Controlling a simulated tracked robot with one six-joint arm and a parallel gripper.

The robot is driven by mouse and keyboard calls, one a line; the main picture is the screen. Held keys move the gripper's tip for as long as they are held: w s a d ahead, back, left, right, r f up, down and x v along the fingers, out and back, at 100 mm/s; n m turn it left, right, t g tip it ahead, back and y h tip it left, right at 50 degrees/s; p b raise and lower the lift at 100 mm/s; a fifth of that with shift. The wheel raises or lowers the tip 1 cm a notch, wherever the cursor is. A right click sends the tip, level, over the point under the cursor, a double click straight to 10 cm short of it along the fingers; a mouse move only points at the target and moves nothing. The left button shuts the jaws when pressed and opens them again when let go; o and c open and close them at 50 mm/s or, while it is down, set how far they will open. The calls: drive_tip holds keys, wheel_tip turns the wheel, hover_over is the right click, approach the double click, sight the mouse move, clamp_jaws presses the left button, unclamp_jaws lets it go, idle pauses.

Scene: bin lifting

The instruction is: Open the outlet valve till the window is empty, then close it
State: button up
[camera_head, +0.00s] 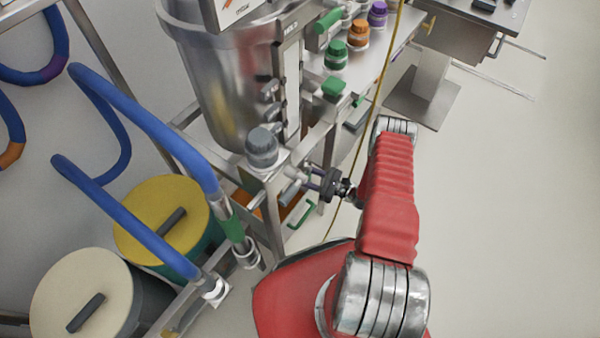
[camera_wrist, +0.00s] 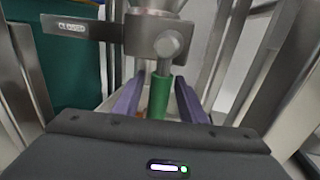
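The outlet valve (camera_wrist: 153,38) is a steel body with a round boss in the upper middle of the wrist view. A plate reading "CLOSED" (camera_wrist: 72,27) extends to its left. A green handle (camera_wrist: 159,98) hangs below the valve. My gripper (camera_wrist: 160,80) has its two purple fingers on either side of this handle, with visible gaps, so it looks open around it. In the head view my gripper (camera_head: 312,181) is beside the steel frame under the tank (camera_head: 215,85). A pale upright panel (camera_head: 293,85) is on the tank's right side; I cannot make out a level in a window.
Blue hoses (camera_head: 150,125) run at the left, above a yellow-lidded drum (camera_head: 165,220) and a cream-lidded drum (camera_head: 80,295). A shelf at the upper right of the tank holds coloured-cap bottles (camera_head: 336,55). The floor (camera_head: 490,220) on the right is clear.

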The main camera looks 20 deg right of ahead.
drive_tip(key=shift+w+a, duration=0.35)
drive_tip(key=shift+a, duration=0.05)
drive_tip(key=shift+c, duration=0.5)
clamp_jaws()
drive_tip(key=shift+d, duration=0.1)
